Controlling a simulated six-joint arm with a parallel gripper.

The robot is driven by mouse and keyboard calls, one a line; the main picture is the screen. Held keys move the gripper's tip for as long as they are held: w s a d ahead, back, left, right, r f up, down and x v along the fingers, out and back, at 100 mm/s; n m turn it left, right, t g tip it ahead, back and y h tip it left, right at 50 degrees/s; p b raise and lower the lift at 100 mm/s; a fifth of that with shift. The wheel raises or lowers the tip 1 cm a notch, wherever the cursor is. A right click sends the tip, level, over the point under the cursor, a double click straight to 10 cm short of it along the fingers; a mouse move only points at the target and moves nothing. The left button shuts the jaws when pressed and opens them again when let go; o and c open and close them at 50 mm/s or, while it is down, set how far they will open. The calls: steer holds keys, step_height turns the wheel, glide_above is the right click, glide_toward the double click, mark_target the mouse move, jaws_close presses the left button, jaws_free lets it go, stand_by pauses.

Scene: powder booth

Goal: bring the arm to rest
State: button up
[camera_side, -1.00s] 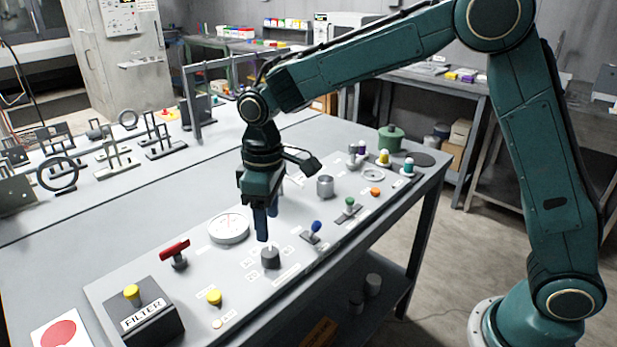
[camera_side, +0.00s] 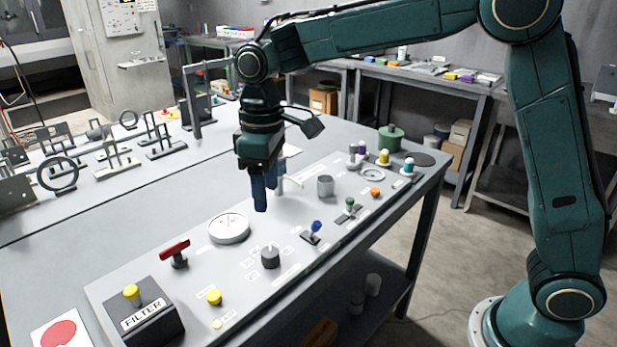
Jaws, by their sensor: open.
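My gripper (camera_side: 264,192) points down above the control panel (camera_side: 190,262), with its blue fingers clear of everything below. It is open and nothing shows between its fingers. The grey rotary knob (camera_side: 270,256) stands on the panel below and apart from the fingertips. The round white gauge (camera_side: 229,228) lies to the lower left of the fingers. A pale upright part behind the gripper is partly hidden by it.
Metal frames and rings (camera_side: 58,174) stand on the table at left.

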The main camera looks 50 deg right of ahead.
steer(key=s+d+r+m+t, duration=0.1)
steer(key=s+d+r+m, duration=0.1)
steer(key=s+d+r, duration=0.3)
steer(key=s+d+m+t, duration=0.2)
steer(key=s+d, duration=0.3)
steer(key=s, duration=0.5)
steer(key=s+d+m+t, duration=0.2)
steer(key=s+d, duration=0.3)
steer(key=s, duration=0.5)
steer(key=shift+s+d+f+m+t, duration=0.2)
steer(key=shift+s+f+m+t, duration=0.15)
steer(key=shift+s+m+t, duration=0.05)
